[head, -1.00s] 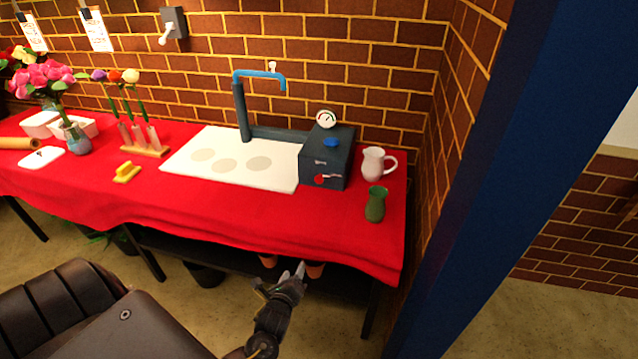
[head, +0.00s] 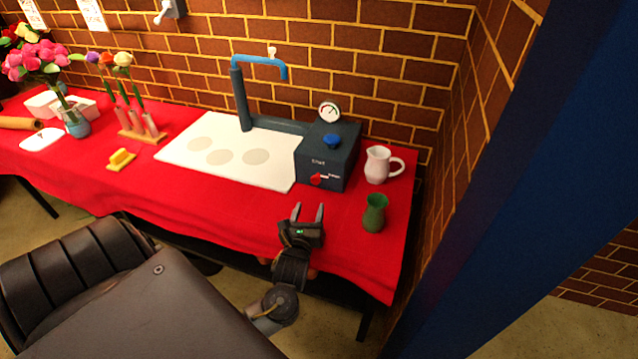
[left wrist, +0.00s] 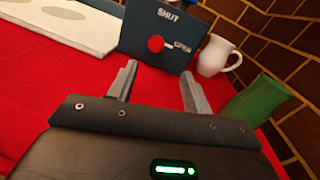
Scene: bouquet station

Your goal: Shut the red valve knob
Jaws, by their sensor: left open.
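The red valve knob (head: 316,179) is on the front face of a dark blue box (head: 340,165) on the table. In the left wrist view the red knob (left wrist: 156,44) has a pale pointer toward the word OPEN at its right; SHUT is printed above it. My left gripper (head: 308,211) is open and empty, in front of and below the knob, over the front of the red cloth. Its two fingers (left wrist: 158,78) point toward the box, apart from the knob. My right gripper is not in view.
A white pitcher (head: 378,165) stands right of the box, and a green vase (head: 375,213) stands right of my gripper. A white board (head: 215,152) lies left of the box under a blue tap (head: 240,95). The cloth (head: 220,200) in front of the board is clear.

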